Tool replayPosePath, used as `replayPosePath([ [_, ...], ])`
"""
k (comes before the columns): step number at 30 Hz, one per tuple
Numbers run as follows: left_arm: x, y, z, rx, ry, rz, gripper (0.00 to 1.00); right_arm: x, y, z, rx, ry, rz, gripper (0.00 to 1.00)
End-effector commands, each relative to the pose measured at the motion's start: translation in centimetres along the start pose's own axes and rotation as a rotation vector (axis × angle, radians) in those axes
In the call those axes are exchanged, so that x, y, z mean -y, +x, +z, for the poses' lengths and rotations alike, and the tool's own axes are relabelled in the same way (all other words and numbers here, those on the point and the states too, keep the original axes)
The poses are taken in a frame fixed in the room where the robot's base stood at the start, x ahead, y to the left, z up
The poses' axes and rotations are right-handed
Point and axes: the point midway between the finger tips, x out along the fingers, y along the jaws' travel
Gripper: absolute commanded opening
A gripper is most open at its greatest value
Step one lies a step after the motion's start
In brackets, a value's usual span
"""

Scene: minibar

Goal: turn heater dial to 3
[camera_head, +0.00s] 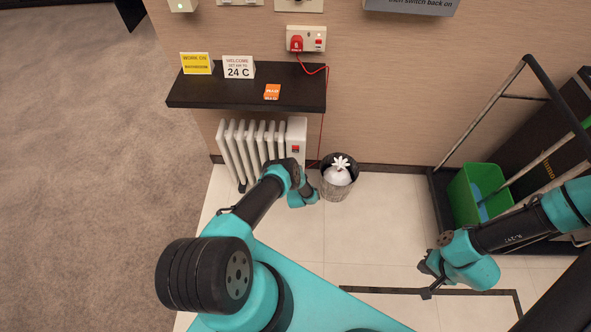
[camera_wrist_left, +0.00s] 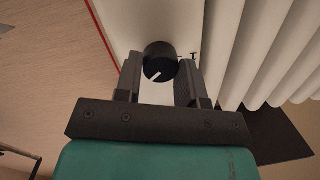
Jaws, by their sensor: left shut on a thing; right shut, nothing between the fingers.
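The white oil heater (camera_head: 242,140) stands under the dark shelf, with a red switch on its control panel (camera_head: 297,128). Its round black dial (camera_wrist_left: 160,51) with a white pointer line shows in the left wrist view; numbers on it cannot be read. My left gripper (camera_wrist_left: 160,68) is shut on the dial, one finger on each side. In the head view my left arm reaches to the heater's front, and the arm hides the dial and fingertips. My right gripper (camera_head: 428,268) is shut and empty, low over the tiled floor at the right, away from the heater.
A waste bin (camera_head: 338,190) with a white bag stands right of the heater. The dark shelf (camera_head: 200,92) above holds small signs and an orange packet (camera_head: 272,91). A red cord hangs from the wall socket (camera_head: 306,39). A cart with a green bucket (camera_head: 468,200) stands right.

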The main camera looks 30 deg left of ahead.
Motion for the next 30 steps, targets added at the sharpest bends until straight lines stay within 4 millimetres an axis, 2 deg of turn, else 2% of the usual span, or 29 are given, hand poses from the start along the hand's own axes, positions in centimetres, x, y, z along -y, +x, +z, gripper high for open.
replayPosePath([
  [15, -0.05, 0.07, 0.02, -0.021, 0.416, -0.048, 0.13, 0.0, 0.0, 0.0, 0.0, 0.0, 0.0, 0.0],
  [30, -0.06, 0.1, 0.02, -0.025, 0.517, -0.059, 0.13, 0.0, 0.0, 0.0, 0.0, 0.0, 0.0, 0.0],
])
